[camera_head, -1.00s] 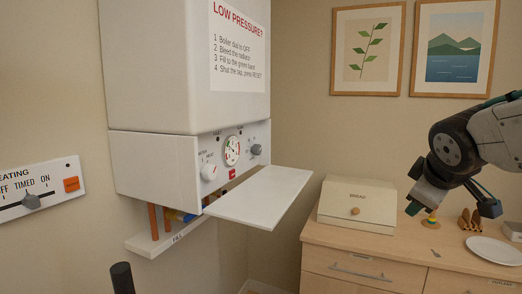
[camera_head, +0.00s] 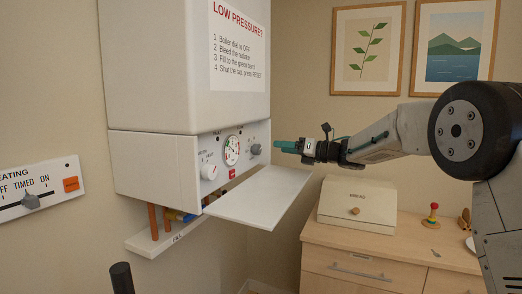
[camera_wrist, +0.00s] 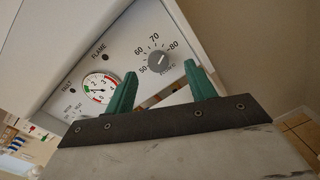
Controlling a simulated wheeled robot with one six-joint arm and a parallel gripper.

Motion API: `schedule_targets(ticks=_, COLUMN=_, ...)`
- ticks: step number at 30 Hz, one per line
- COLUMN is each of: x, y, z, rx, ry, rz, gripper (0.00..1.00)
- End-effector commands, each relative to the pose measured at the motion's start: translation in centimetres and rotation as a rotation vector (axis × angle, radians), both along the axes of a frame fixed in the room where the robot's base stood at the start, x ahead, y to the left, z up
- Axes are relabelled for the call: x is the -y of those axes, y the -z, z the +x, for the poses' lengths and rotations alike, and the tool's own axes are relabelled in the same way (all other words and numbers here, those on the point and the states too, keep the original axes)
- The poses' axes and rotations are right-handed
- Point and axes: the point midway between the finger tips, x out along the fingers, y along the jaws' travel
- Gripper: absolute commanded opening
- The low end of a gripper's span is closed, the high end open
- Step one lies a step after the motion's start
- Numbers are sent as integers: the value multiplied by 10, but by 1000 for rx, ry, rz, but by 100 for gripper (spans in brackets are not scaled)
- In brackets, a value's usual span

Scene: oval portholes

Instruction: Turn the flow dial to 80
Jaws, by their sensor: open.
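The flow dial (camera_wrist: 158,61) is a round grey knob on the white boiler panel. Numbers 50, 60, 70 and 80 arc around it in the wrist view, with 50 at left and 80 at right. Its pointer setting is too small to read surely. In the head view the dial (camera_head: 255,149) is at the right of the panel. My gripper (camera_wrist: 160,69) is open, its teal fingers apart on either side of the dial in the picture, with nothing between them. In the head view my gripper (camera_head: 278,146) is just right of the dial, with a small gap.
A pressure gauge (camera_wrist: 100,87) and another white knob (camera_head: 209,172) sit left of the dial. An open white flap (camera_head: 262,197) juts out below the panel. A cream box (camera_head: 357,203) and a red-topped toy (camera_head: 433,214) stand on the wooden cabinet at right.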

Motion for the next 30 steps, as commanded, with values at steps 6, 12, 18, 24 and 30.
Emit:
schedule_targets(ticks=6, x=-17, y=11, z=0, rx=51, ry=-77, rz=-24, gripper=55)
schedule_targets(ticks=12, x=-47, y=11, z=10, rx=49, ry=-77, rz=-24, gripper=55)
schedule_targets(ticks=18, x=-72, y=11, z=20, rx=48, ry=-74, rz=-24, gripper=55)
schedule_targets(ticks=24, x=-81, y=10, z=23, rx=47, ry=-72, rz=-23, gripper=55)
schedule_targets(ticks=30, x=-81, y=10, z=23, rx=46, ry=-71, rz=-23, gripper=55)
